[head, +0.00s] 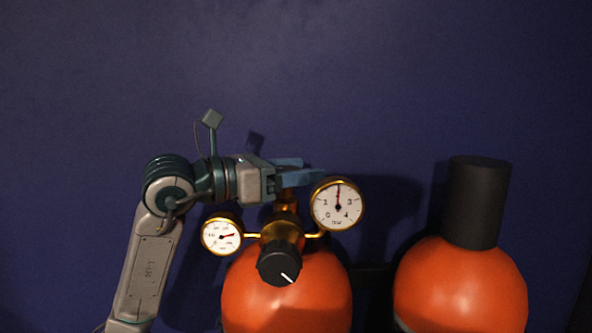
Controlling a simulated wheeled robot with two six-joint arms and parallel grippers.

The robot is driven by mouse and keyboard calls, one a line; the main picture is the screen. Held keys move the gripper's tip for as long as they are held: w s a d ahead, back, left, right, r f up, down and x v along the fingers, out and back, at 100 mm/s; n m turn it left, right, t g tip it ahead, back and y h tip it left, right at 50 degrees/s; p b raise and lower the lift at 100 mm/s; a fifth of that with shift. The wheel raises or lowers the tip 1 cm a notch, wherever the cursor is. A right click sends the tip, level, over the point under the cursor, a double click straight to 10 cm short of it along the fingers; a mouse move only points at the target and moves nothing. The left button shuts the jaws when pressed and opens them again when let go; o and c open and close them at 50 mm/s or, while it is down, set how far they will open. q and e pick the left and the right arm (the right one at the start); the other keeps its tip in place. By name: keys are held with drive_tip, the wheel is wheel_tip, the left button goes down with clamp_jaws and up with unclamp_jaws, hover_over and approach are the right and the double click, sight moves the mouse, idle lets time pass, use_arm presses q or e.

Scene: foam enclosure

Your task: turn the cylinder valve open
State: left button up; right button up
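An orange cylinder (287,300) stands at the bottom centre, its lower part cut off by the picture edge. On top is a brass valve stem and regulator body (286,218). A black knob (279,264) with a white mark faces me. My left gripper (312,174) reaches in from the left, level, with its blue fingers at the top of the brass stem. The fingers are a little apart, and they hide the valve's top. I cannot tell whether they press on it. My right gripper is not in view.
A round gauge (338,205) sits close to the right of my fingertips, and a second gauge (222,236) is below my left wrist. Another orange cylinder (460,285) with a black cap (478,202) stands at the right. A dark blue wall (400,70) is behind.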

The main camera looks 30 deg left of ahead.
use_arm(q)
drive_tip(key=shift+o, duration=0.4)
drive_tip(key=shift+a, duration=0.1)
drive_tip(key=shift+s+a+f+b, duration=0.15)
drive_tip(key=shift+s+a+b, duration=0.25)
drive_tip(key=shift+s+b, duration=0.15)
drive_tip(key=b+v, duration=0.7)
drive_tip(key=v, duration=0.2)
drive_tip(key=shift+s, duration=0.15)
